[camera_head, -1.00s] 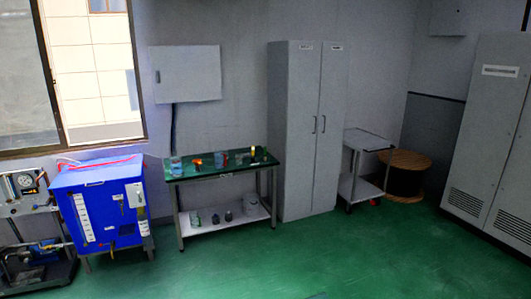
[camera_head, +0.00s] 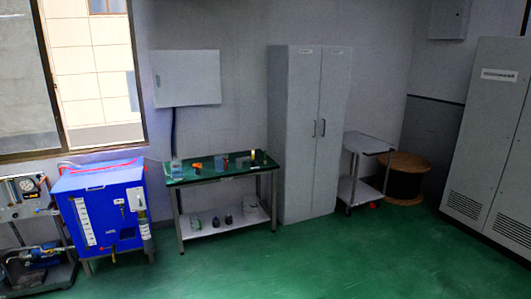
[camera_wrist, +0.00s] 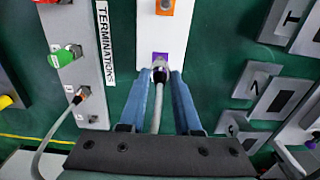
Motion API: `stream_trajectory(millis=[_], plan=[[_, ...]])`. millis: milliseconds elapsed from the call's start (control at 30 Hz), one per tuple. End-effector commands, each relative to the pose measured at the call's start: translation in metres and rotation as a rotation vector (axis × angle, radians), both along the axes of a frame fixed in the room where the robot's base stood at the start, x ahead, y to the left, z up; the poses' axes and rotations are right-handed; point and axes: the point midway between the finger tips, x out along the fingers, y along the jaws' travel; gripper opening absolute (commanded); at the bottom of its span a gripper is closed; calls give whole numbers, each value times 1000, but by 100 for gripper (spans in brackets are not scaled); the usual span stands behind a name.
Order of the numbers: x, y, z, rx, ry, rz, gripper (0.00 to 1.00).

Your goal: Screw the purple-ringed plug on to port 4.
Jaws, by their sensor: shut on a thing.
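In the wrist view my gripper (camera_wrist: 162,77) has its two blue fingers closed on the sides of a grey plug (camera_wrist: 159,72). A grey cable runs from the plug back between the fingers toward my palm. The plug's tip is right at a purple square (camera_wrist: 160,56) on an upright light-grey strip (camera_wrist: 152,35). I cannot tell whether it touches or is seated. The purple ring on the plug is not clear, and no port number is readable. An orange square with a socket (camera_wrist: 165,6) is higher on the same strip.
Left of the gripper, a strip labelled TERMINATIONS (camera_wrist: 104,40) carries a green connector (camera_wrist: 62,58) and an orange-ringed plug (camera_wrist: 79,95) with a grey cable. Grey blocks with dark panels (camera_wrist: 279,99) lie at right. The head view shows a green-topped bench (camera_head: 222,172) and open floor.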

Motion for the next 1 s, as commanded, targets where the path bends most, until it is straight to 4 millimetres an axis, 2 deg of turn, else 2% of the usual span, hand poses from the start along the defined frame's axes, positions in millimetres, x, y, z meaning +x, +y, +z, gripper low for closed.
stream_trajectory(millis=[600,1000], plan=[[0,0,26,-1,0,-1,0],[0,0,27,0,0,0,0]])
